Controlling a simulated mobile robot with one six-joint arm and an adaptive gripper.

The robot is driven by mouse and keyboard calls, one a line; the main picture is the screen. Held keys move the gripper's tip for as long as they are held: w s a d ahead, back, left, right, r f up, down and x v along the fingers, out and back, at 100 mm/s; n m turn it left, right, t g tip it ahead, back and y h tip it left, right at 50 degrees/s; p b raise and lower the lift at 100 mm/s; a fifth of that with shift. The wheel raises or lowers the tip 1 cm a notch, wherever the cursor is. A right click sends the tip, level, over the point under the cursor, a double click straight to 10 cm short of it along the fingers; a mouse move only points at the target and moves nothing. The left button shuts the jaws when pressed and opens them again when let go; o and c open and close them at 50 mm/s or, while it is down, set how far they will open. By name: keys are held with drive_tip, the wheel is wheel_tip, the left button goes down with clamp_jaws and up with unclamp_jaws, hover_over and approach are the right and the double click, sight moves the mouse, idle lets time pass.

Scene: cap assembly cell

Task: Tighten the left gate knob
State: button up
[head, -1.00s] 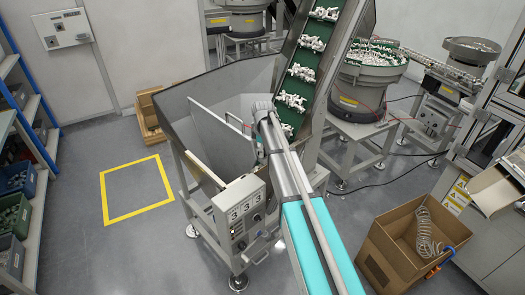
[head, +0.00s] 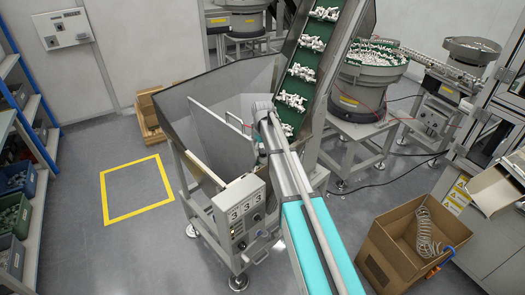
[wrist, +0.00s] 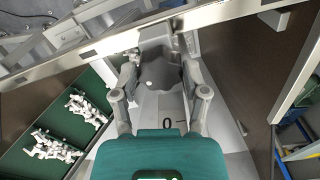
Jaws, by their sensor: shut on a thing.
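In the wrist view a dark grey lobed knob (wrist: 160,74) with a small white dot sits below a metal rail, between my two fingers. My gripper (wrist: 160,80) is shut on it, one finger at each side. In the head view my arm reaches over the grey hopper (head: 232,78), and my gripper (head: 259,146) is mostly hidden there. The knob cannot be made out in the head view.
The green cleated conveyor (head: 299,73) carrying white parts rises close beside my arm. Metal rails (wrist: 90,50) lie close around my gripper. A control box with number displays (head: 240,210) stands on the hopper's front. A cardboard box (head: 385,265) stands at the right.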

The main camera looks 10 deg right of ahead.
drive_tip(key=shift+s+m, duration=0.1)
drive_tip(key=shift+m, duration=0.3)
drive_tip(key=o, duration=1.1)
drive_tip(key=shift+o, duration=0.2)
drive_tip(key=shift+n, duration=0.4)
